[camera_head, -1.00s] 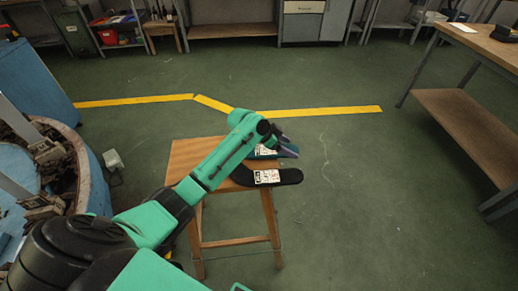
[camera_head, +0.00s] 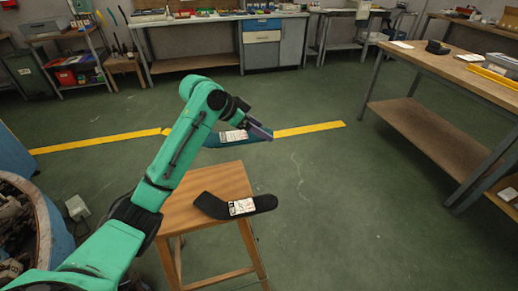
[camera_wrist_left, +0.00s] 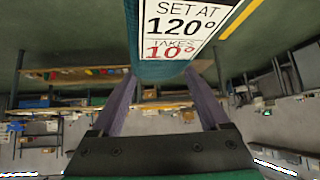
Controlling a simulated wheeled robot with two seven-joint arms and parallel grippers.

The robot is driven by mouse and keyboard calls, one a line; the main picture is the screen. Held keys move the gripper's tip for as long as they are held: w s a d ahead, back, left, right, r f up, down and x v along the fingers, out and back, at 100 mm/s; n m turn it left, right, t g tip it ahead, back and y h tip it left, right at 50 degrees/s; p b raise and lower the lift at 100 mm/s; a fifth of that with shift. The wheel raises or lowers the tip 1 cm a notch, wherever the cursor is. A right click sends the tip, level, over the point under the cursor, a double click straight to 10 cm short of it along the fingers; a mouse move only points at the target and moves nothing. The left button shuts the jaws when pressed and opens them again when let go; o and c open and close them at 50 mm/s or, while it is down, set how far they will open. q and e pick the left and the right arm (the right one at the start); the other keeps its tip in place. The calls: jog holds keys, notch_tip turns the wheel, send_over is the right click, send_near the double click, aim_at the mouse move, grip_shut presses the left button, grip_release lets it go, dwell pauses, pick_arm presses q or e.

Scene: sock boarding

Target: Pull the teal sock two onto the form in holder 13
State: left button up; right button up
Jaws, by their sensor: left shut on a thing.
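The teal sock (camera_head: 214,141) hangs in the air above and beyond the wooden stool, with a white printed label on it. My left gripper (camera_head: 258,129) is shut on it. In the left wrist view the sock (camera_wrist_left: 163,71) lies between the two purple fingers, its label reading "SET AT 120°" and "TAKES 10°". My right gripper is not in view. No form or holder number can be made out; part of a round blue-rimmed machine (camera_head: 57,240) shows at the lower left.
A black sock (camera_head: 266,203) with a label lies on the stool (camera_head: 182,217), its end overhanging the right edge. A workbench (camera_head: 478,85) stands at the right and more benches (camera_head: 195,18) at the back. Green floor around the stool is mostly clear.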

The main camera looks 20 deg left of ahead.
pick_arm(q)
jog(key=shift+r, duration=0.65)
jog(key=shift+f, duration=0.15)
notch_tip(320, 180, down, 20)
jog(key=o, duration=0.8)
jog(key=shift+o, duration=0.2)
jog(key=v, duration=1.4)
jog(key=shift+s+r+b, duration=0.3)
jog(key=shift+b, duration=0.05)
